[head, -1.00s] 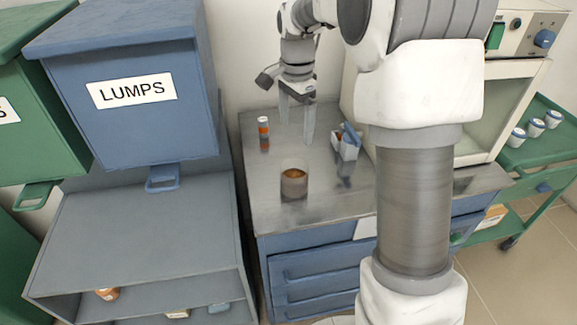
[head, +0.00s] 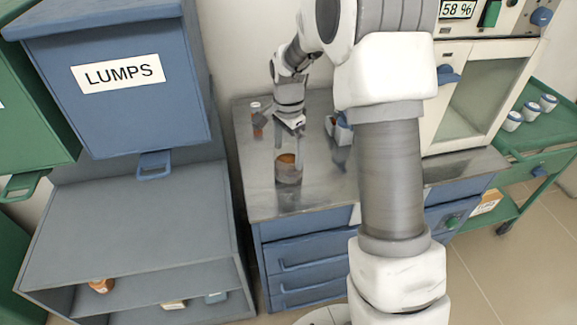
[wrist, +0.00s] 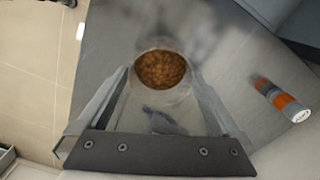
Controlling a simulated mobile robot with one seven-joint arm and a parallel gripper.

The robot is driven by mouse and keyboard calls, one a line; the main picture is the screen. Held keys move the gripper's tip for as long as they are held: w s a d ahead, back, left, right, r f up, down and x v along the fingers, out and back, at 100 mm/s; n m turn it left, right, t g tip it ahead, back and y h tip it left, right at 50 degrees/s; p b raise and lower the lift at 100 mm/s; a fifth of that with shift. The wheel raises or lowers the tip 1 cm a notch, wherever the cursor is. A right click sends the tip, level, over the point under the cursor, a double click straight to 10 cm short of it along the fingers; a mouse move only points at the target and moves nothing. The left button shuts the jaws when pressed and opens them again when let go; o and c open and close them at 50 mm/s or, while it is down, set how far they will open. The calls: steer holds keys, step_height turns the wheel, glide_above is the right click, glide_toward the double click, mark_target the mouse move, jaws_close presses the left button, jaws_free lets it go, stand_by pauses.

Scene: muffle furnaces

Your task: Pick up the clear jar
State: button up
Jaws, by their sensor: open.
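The clear jar (head: 289,174) stands upright on the grey metal worktop, with brown granular contents. In the wrist view the jar (wrist: 161,72) is seen from above, centred between the fingertips. My gripper (head: 290,152) is open and points down at the jar's upper part, just behind it in the head view. In the wrist view the fingers of my gripper (wrist: 161,76) lie left and right of the jar, with no clear contact. How deep the fingertips reach beside the jar cannot be told.
A small orange-banded vial (head: 257,120) stands at the back left of the worktop (head: 300,205); it also shows in the wrist view (wrist: 282,100). A small holder with blue items (head: 341,131) is behind right. The furnace (head: 480,100) stands further right, the blue LUMPS bin (head: 120,110) left.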

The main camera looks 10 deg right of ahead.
mark_target(289, 161)
step_height(289, 161, down, 4)
steer(key=shift+w+f+b, duration=0.1)
steer(key=shift+f+b, duration=0.1)
steer(key=shift+b, duration=0.15)
steer(key=c, duration=1)
steer(key=shift+o, duration=0.2)
steer(key=shift+r+p, duration=0.5)
steer(key=shift+r, duration=1.7)
steer(key=s+d+r, duration=0.6)
steer(key=s+d, duration=0.1)
steer(key=d, duration=0.1)
steer(key=shift+s+d+r+p, duration=0.35)
steer(key=shift+s+d+p, duration=0.05)
steer(key=shift+p, duration=0.05)
steer(key=o, duration=0.7)
steer(key=shift+c, duration=0.2)
steer(key=c, duration=0.7)
